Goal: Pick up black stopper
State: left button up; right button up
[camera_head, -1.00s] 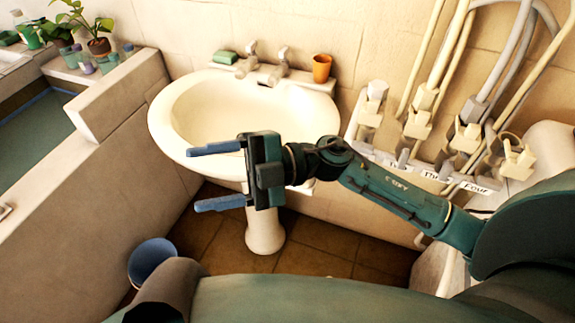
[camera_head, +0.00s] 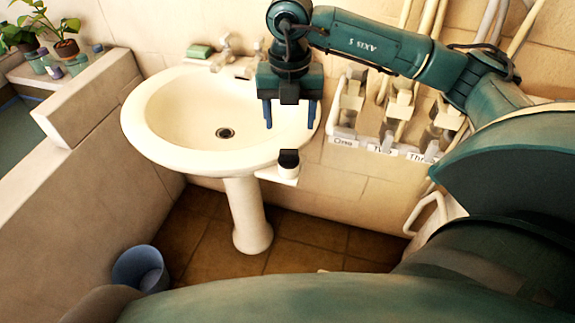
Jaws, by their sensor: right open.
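The black stopper (camera_head: 289,158) sits on a small white ledge (camera_head: 280,175) at the front right of the white washbasin (camera_head: 150,138). My right gripper (camera_head: 290,125) is open and points down over the right side of the basin. Its blue fingers are apart with nothing between them. In the picture the fingertips are just above the stopper; I cannot tell the exact depth gap. The drain hole (camera_head: 225,133) in the basin is uncovered. My left gripper is not in view.
A green soap bar (camera_head: 200,51) and taps (camera_head: 226,50) are at the basin's back. Labelled holders with pipes (camera_head: 385,135) stand on the wall to the right. A low wall (camera_head: 85,100) bounds the left. A blue bucket (camera_head: 140,268) stands on the floor.

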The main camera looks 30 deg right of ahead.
aim_at(289, 151)
notch_tip(289, 151, down, 2)
jog(key=shift+f+b, duration=0.25)
jog(key=shift+b, duration=0.2)
jog(key=f+b, duration=0.2)
jog(key=f, duration=0.1)
jog(key=f+b, duration=0.1)
jog(key=f, duration=0.1)
jog(key=shift+s+a, duration=0.3)
jog(key=shift+s, duration=0.05)
jog(key=shift+c, duration=0.9)
jog(key=c, duration=0.7)
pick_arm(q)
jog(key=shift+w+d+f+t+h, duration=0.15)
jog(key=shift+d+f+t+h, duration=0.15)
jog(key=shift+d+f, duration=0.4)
pick_arm(e)
jog(key=shift+c, duration=1)
